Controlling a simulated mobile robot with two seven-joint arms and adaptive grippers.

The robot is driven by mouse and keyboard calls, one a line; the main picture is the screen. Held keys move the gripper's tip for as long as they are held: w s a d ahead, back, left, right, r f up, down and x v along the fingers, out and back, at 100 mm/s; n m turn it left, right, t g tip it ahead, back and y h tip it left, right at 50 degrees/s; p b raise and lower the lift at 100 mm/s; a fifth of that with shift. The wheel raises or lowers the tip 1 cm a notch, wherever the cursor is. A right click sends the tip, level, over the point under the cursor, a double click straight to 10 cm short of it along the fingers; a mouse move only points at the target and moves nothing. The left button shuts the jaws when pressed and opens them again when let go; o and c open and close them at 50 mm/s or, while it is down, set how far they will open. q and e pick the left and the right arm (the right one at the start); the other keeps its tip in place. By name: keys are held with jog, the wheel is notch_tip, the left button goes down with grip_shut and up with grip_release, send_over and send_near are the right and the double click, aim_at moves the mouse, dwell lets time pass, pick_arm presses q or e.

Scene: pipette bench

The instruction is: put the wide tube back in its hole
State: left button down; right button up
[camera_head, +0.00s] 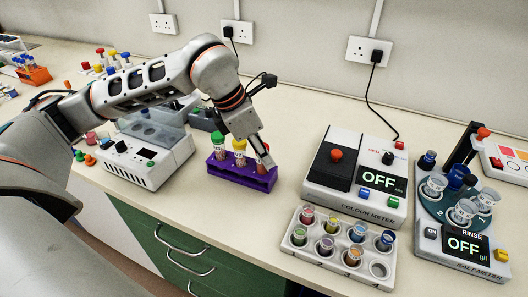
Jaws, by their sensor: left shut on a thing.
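A purple rack (240,180) stands on the bench near the middle. It holds a tube with a green cap (219,137) at its left and a tube with a yellow cap (239,145) beside it. My left gripper (263,164) comes down from above at the rack's right end, shut on a reddish tube (264,156). This tube stands upright at the rack's right end; the fingers partly cover it, and I cannot tell how deep it sits in its hole. My right gripper is out of view.
A white tray (336,265) with several small jars and one empty-looking hole is at the front right. Behind it stands the colour meter (345,206), with the salt meter (479,262) further right. A white device (137,177) is left of the rack. Bare bench lies in front.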

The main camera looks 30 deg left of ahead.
pick_arm(q)
jog(key=c, duration=1.7)
grip_release()
jog(key=v, duration=1.2)
jog(key=shift+d, duration=0.1)
